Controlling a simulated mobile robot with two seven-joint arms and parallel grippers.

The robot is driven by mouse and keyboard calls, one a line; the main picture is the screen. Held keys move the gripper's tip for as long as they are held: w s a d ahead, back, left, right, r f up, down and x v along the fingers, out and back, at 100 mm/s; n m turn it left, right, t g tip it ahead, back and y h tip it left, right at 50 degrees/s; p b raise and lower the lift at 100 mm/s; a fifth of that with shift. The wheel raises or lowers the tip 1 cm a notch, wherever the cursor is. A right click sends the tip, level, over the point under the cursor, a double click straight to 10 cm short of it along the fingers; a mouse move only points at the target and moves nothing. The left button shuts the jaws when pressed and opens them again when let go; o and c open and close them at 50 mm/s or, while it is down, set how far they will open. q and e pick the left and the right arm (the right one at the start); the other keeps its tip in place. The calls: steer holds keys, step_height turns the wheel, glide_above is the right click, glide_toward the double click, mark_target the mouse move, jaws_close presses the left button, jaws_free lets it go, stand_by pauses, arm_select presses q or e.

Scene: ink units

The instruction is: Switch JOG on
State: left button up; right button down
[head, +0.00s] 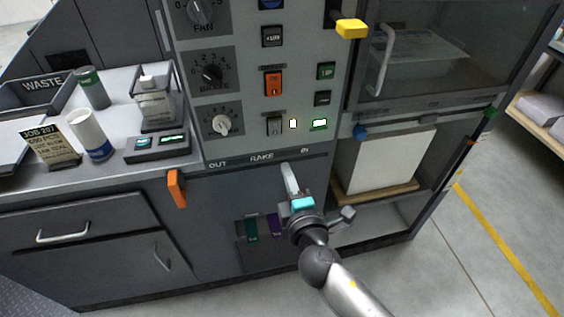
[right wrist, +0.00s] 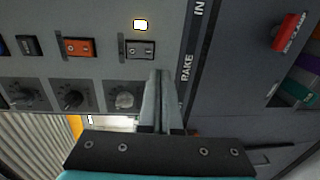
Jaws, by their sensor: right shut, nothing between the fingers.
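A small grey rocker switch (head: 274,126) sits low on the control panel, with a lit pale lamp (head: 293,124) to its right. Its label is too small to read, so I cannot confirm that it is JOG. The same rocker (right wrist: 140,49) and lit lamp (right wrist: 140,24) show in the right wrist view. My right gripper (head: 289,172) is shut and empty, below the rocker in the head view. In the right wrist view its fingertips (right wrist: 158,75) appear close to the rocker; contact cannot be told. My left gripper is not in view.
An orange rocker (head: 273,84) and dials, including a white-knobbed one (head: 221,125), surround the switch. A green display (head: 319,124) glows beside the lamp. An orange handle (head: 176,188) sticks out below the panel. A yellow-tipped lever (head: 351,29) projects at upper right.

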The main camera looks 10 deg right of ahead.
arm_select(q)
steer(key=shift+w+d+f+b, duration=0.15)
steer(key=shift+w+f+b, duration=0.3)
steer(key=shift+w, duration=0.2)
arm_select(e)
steer(key=shift+s+f, duration=0.2)
steer(key=shift+s, duration=2.05)
steer(key=shift+f, duration=0.1)
steer(key=s+d+f+m+g, duration=0.2)
steer(key=s+f+g, duration=0.15)
steer(key=f, duration=0.65)
steer(key=s+d+f+m+g, duration=0.1)
steer(key=s+f+m+g, duration=0.3)
steer(key=f, duration=0.6)
steer(key=s+d+f+m+g, duration=0.15)
steer(key=s+f, duration=0.35)
steer(key=f, duration=0.5)
steer(key=s+d+f+m+g, duration=0.2)
steer(key=s+f, duration=0.4)
steer(key=s, duration=0.6)
steer(key=s+d+f+m+g, duration=0.2)
steer(key=s+f+m+g, duration=0.3)
steer(key=s, duration=0.7)
step_height(320, 180, down, 2)
steer(key=shift+s+d+f+m+h, duration=0.2)
steer(key=shift+s+m+h, duration=0.1)
steer(key=shift+m, duration=0.45)
